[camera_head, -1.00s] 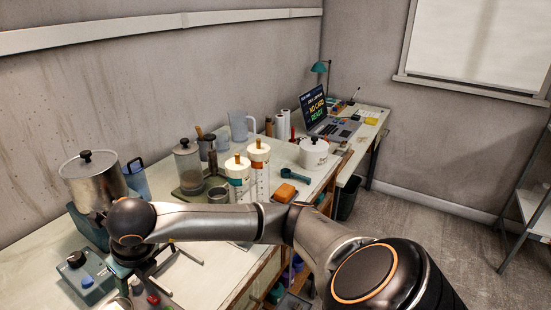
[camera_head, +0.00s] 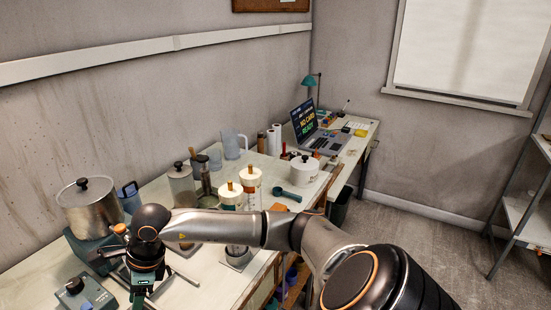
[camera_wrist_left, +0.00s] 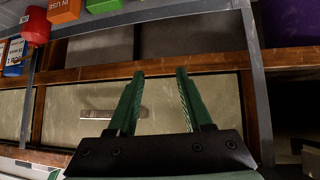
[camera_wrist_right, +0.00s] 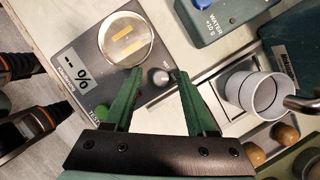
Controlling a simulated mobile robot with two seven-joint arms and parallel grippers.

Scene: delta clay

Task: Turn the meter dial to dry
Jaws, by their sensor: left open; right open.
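In the head view my right gripper (camera_head: 143,292) points down over the near bench. My left gripper (camera_wrist_left: 160,74) is open and empty, facing a shelf frame.
A teal box marked "WATER" (camera_wrist_right: 215,18) and a white cup (camera_wrist_right: 262,95) stand close to the right fingers. A teal box with a black knob (camera_head: 85,296), a metal pot (camera_head: 88,208) and jars crowd the bench. A purple container (camera_wrist_left: 290,22) is near the left gripper.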

